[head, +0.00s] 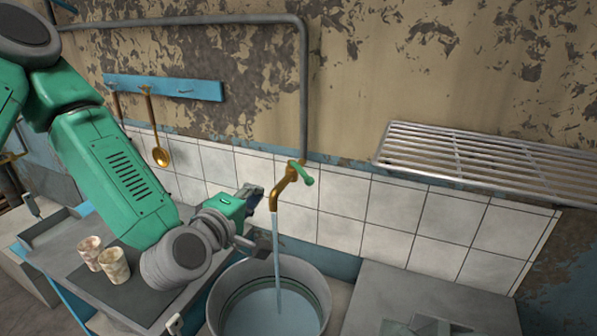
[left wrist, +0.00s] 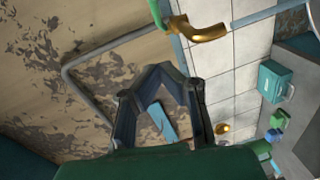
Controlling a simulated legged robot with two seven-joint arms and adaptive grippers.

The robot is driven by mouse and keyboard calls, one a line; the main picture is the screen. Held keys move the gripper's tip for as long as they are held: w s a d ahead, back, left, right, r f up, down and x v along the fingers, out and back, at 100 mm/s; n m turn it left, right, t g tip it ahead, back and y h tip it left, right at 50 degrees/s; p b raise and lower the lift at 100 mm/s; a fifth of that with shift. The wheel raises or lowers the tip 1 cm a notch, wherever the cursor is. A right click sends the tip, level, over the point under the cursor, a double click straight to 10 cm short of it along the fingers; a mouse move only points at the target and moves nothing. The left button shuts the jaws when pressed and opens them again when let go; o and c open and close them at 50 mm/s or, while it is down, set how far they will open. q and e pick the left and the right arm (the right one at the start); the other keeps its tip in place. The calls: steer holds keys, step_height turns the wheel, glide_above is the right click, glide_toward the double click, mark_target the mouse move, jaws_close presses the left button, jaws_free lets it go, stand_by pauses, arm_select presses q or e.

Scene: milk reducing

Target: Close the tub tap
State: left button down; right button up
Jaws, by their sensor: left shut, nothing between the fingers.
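The brass tap (head: 286,182) with its green handle (head: 304,174) sticks out from the wall, and a stream of water (head: 278,262) runs from its spout into the grey metal tub (head: 323,296). The tub holds water. My left gripper (head: 254,194) is just left of the tap, apart from it and at about spout height. In the left wrist view its fingers (left wrist: 155,68) meet at the tips with nothing between them. There the tap (left wrist: 197,32) and part of its handle (left wrist: 157,14) show beyond the fingertips, near the top edge.
A grey pipe (head: 303,90) runs down the wall to the tap. A slatted metal rack (head: 480,152) juts out at the right. Two cups (head: 114,264) stand on the counter at the left. A ladle (head: 160,154) hangs from a blue rail (head: 165,87).

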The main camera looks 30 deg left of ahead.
arm_select(q)
steer(key=shift+w+b, duration=1.05)
steer(key=shift+b, duration=3.3)
steer(key=p, duration=0.2)
glide_toward(300, 171)
steer(key=w+a, duration=0.4)
steer(key=shift+w+d+f, duration=0.35)
steer(key=shift+w+d, duration=0.35)
steer(key=shift+d, duration=0.1)
steer(key=shift+w+d+f, duration=0.4)
steer(key=shift+w+d, duration=0.35)
steer(key=shift+d, duration=0.05)
